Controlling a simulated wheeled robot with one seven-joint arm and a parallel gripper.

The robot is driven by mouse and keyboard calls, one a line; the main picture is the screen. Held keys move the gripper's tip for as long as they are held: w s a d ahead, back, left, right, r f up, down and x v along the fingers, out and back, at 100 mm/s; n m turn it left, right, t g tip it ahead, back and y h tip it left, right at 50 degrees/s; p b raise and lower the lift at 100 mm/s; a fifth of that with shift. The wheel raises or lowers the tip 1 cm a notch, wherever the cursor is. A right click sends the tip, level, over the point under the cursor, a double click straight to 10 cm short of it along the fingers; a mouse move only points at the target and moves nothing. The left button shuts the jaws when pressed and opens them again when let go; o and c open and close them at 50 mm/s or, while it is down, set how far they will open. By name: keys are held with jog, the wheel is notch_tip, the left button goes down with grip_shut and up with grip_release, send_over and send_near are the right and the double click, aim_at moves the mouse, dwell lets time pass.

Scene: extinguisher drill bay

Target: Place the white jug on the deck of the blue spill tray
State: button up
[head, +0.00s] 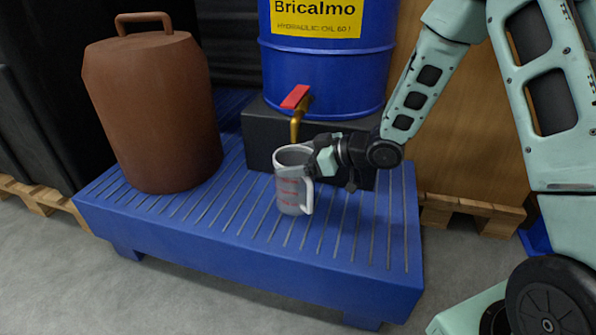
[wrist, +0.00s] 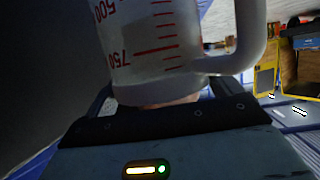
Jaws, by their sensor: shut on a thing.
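The white jug (head: 289,190), marked with red graduations and with a handle on its right, is upright over the deck of the blue spill tray (head: 240,225). My gripper (head: 320,160) comes in from the right and is shut on the jug near its handle. In the wrist view the jug (wrist: 145,45) fills the upper middle, close to the gripper, with its red scale showing. Whether its base touches the slatted deck or hangs just above it, I cannot tell.
A brown can (head: 150,115) stands on the tray's left part. Behind the jug, a blue oil drum (head: 325,70) rests on a black block (head: 258,135); its brass tap (head: 296,122) with a red lever (head: 295,97) is close above the jug. The deck's front and right are clear.

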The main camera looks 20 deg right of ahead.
jog(key=shift+f, duration=0.7)
